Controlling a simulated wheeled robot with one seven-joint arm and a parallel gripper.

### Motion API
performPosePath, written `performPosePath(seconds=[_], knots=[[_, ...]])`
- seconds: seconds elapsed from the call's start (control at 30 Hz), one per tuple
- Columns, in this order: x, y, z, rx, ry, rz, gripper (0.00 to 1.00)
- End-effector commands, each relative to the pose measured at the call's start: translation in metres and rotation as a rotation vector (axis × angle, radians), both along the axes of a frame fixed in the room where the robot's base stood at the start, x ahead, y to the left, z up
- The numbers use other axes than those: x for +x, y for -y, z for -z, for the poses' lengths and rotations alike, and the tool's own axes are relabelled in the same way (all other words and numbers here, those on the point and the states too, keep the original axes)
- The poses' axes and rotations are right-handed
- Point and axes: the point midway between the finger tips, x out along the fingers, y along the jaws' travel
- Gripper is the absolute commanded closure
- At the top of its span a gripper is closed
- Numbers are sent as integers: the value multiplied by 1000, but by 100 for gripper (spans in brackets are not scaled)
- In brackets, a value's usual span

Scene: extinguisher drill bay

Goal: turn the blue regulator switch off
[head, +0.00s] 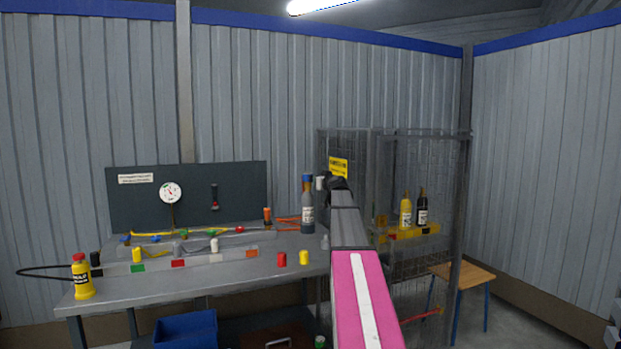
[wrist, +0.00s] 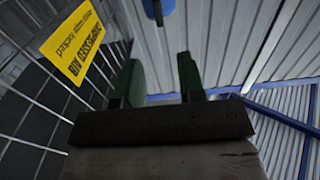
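A grey bottle with a blue top (head: 307,178) stands at the right end of the bench. Small blue parts (head: 125,239) sit among the coloured fittings along the yellow line on the bench's left. I cannot tell which blue part is the regulator switch, or its setting. My gripper (head: 336,183) is raised just right of the bottle, in front of the mesh cage; its fingers are unclear there. In the wrist view my gripper (wrist: 160,62) has two dark green fingers standing apart with nothing between them. A blue object (wrist: 160,8) shows beyond them at the top edge.
The mesh cage (head: 345,235) with a yellow sign (head: 339,167) stands close behind my gripper. The bench's front middle is mostly clear.

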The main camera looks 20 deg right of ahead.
Motion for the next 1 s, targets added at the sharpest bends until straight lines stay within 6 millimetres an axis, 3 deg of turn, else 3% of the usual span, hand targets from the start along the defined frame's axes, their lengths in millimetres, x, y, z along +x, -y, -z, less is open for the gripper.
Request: performPosePath(seconds=[0.6,0.97,1.0], knots=[[95,-2,-1,0,0,0,64],[101,-3,0,0,0,1,64],[101,-3,0,0,0,0,70]])
